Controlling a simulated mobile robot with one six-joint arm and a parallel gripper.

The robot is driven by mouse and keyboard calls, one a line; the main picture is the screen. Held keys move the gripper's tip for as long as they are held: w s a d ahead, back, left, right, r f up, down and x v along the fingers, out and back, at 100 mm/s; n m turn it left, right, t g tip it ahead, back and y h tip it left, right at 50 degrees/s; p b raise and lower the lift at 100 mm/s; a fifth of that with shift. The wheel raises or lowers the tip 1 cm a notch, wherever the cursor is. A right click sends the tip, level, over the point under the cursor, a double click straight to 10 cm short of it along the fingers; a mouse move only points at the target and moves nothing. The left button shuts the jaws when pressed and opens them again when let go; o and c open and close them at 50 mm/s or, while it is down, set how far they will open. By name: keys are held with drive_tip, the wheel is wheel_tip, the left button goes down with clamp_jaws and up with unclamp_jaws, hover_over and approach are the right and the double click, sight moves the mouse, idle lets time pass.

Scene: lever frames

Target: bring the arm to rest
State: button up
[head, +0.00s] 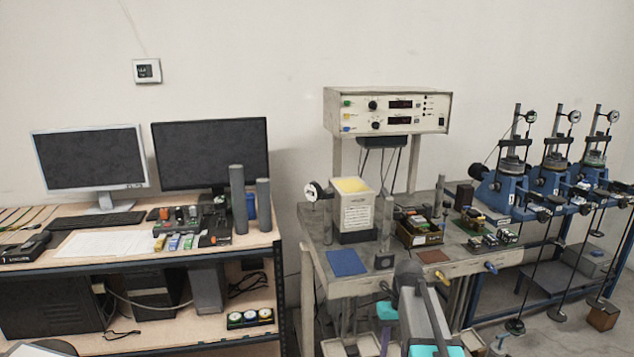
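Part of my own arm (420,308), grey with teal joint caps, rises from the bottom edge just right of the middle. Its upper end is in front of the near edge of the grey workbench (300,222). I cannot make out any gripper fingers, and I see nothing held. Whether the arm touches the bench cannot be told from this view.
A white block with a yellow top (353,185), a blue mat (346,263) and a brown mat (432,257) are on the grey bench. Blue lever frames (503,192) stand at right. A wooden desk (262,235) with monitors is at left. Floor shows at lower right.

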drive_tip(key=s+a+f+g, duration=0.2)
drive_tip(key=s+f, duration=0.6)
drive_tip(key=f, duration=0.2)
drive_tip(key=s+a+f+g, duration=0.1)
drive_tip(key=s+a+f, duration=0.1)
drive_tip(key=s+f, duration=1.45)
drive_tip(key=s, duration=0.3)
drive_tip(key=s+f+g, duration=0.1)
drive_tip(key=s+f, duration=0.6)
drive_tip(key=s, duration=0.3)
drive_tip(key=shift+s+a+f+m+h, duration=0.25)
drive_tip(key=shift+a+m+h, duration=0.05)
drive_tip(key=shift+a+h, duration=0.15)
